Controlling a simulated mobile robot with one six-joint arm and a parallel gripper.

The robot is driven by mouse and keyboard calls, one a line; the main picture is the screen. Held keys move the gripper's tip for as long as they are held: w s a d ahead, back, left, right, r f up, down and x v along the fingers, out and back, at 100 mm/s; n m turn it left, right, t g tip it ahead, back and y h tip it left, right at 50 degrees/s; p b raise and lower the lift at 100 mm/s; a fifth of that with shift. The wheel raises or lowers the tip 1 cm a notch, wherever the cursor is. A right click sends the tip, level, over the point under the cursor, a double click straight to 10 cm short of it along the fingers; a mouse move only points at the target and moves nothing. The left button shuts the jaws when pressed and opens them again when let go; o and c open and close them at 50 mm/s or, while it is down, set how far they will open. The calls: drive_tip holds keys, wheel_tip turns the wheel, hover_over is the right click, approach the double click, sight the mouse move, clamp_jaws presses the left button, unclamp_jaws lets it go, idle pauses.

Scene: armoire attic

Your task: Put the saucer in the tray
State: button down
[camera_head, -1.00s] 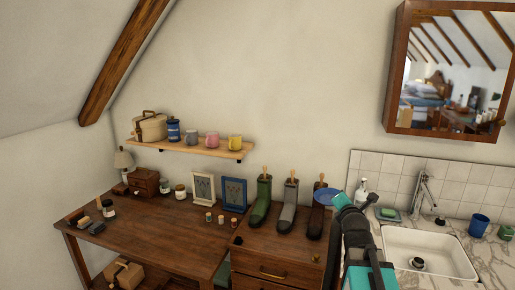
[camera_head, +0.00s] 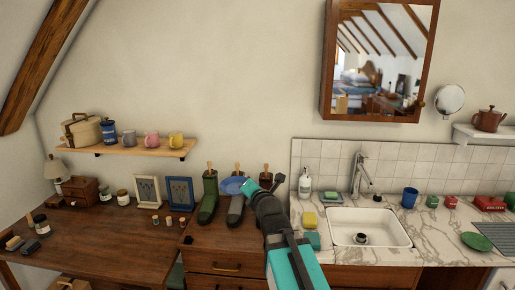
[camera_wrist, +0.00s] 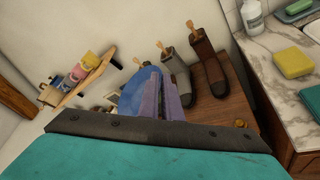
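A blue saucer (camera_head: 231,185) is held in the air in front of the boots on the wooden cabinet. My gripper (camera_head: 249,188) is shut on its edge. In the wrist view, the saucer (camera_wrist: 139,92) stands tilted, seen at a slant, and the purple fingers (camera_wrist: 171,100) of my gripper cover its right part. I cannot tell any tray for certain. A small tray-like dish (camera_head: 331,198) with a green block lies behind the sink, and a grey ribbed piece (camera_head: 494,235) lies at the counter's right edge, cut off by the frame.
Several boots (camera_head: 209,195) stand on the cabinet. The marble counter (camera_head: 435,232) holds a sink (camera_head: 368,228), a tall tap (camera_head: 359,175), a soap bottle (camera_head: 305,184), a blue cup (camera_head: 409,198) and a green plate (camera_head: 477,241). The counter right of the sink has free room.

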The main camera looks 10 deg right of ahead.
drive_tip(key=d, duration=0.7)
drive_tip(key=shift+a, duration=0.15)
